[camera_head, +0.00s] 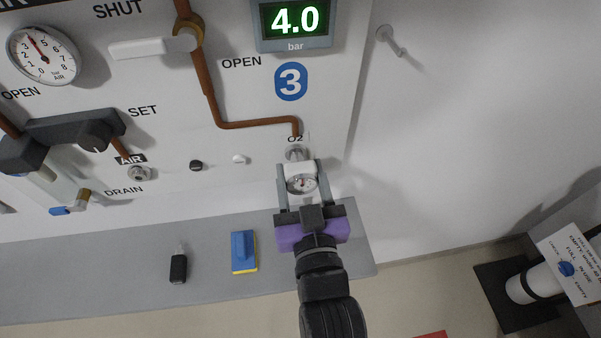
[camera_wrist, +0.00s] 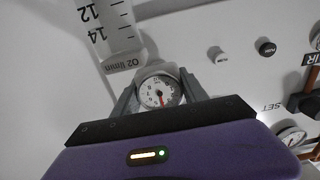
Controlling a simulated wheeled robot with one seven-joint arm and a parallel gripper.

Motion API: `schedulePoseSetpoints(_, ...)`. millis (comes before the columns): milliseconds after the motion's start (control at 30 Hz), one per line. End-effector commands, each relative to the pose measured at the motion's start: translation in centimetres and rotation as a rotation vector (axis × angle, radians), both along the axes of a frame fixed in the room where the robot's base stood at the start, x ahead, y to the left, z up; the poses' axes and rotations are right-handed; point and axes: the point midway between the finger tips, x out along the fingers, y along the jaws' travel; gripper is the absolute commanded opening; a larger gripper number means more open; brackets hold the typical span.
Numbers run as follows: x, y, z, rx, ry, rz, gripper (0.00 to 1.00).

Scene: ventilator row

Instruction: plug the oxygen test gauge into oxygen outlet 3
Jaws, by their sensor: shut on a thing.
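The oxygen test gauge (camera_head: 301,181), a white block with a small round dial, is held between the fingers of my gripper (camera_head: 299,187). It also shows in the wrist view (camera_wrist: 159,91), between the two grey fingers of my gripper (camera_wrist: 160,92). Oxygen outlet 3 (camera_head: 296,152) is the metal fitting under the "O2" label, below the blue 3 badge (camera_head: 291,82). The gauge is directly in front of the outlet and in line with it. The gauge and gripper partly hide the outlet, so I cannot tell whether the gauge is seated in it.
The green display (camera_head: 294,19) reads 4.0 bar. A white shut/open lever (camera_head: 150,47) is at upper left. The AIR outlet (camera_head: 139,173) is left. A grey shelf (camera_head: 120,262) below holds a blue-and-yellow block (camera_head: 243,252) and a small black item (camera_head: 178,268). The wall to the right is mostly clear.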

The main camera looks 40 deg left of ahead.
Motion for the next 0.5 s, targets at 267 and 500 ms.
schedulePoseSetpoints(267,0.05,0.03,0.09,0.002,-0.001,0.0,0.0)
schedulePoseSetpoints(500,0.04,0.02,0.06,0.001,-0.001,0.0,0.76)
